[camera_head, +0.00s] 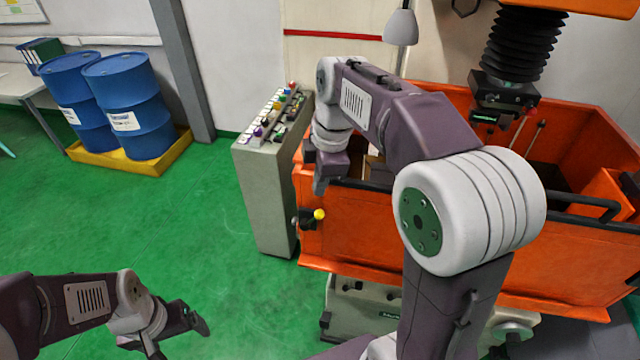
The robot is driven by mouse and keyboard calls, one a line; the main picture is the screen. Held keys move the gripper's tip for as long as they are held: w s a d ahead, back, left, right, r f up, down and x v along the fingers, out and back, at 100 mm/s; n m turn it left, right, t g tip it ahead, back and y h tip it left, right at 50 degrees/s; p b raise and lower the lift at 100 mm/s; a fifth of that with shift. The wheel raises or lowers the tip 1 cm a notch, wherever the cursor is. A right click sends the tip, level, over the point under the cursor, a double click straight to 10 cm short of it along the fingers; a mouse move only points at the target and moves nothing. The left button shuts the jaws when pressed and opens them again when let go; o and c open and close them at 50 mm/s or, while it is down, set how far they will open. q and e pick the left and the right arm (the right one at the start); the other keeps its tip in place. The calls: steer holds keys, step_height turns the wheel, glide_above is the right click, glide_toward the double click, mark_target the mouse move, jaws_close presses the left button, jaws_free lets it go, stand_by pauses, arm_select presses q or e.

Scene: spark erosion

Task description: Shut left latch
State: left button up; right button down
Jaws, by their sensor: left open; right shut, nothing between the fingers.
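My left gripper (181,336) is open and empty over the green floor at the lower left, well apart from the latch. My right gripper (320,184) is shut and empty just above the latch, close to the tank's left front corner. My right arm hides part of the tank's front and inside.
A grey control console (262,185) with coloured buttons stands just left of the tank. A black bar (580,222) runs along the panel. A black bellows head (520,45) hangs above the tank. Blue drums (130,95) stand on a yellow tray (168,158). Green floor (150,220) at left is clear.

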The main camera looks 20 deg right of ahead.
steer(key=shift+s+d+r+m, duration=0.5)
steer(key=shift+s+r+m, duration=0.3)
steer(key=shift+r+m, duration=0.65)
steer(key=m+g+h+b, duration=0.1)
steer(key=m+h+b, duration=0.1)
steer(key=b, duration=0.5)
glide_above(314, 219)
steer(key=f, duration=1.3)
steer(key=shift+s+a, duration=0.25)
steer(key=shift+a, duration=0.15)
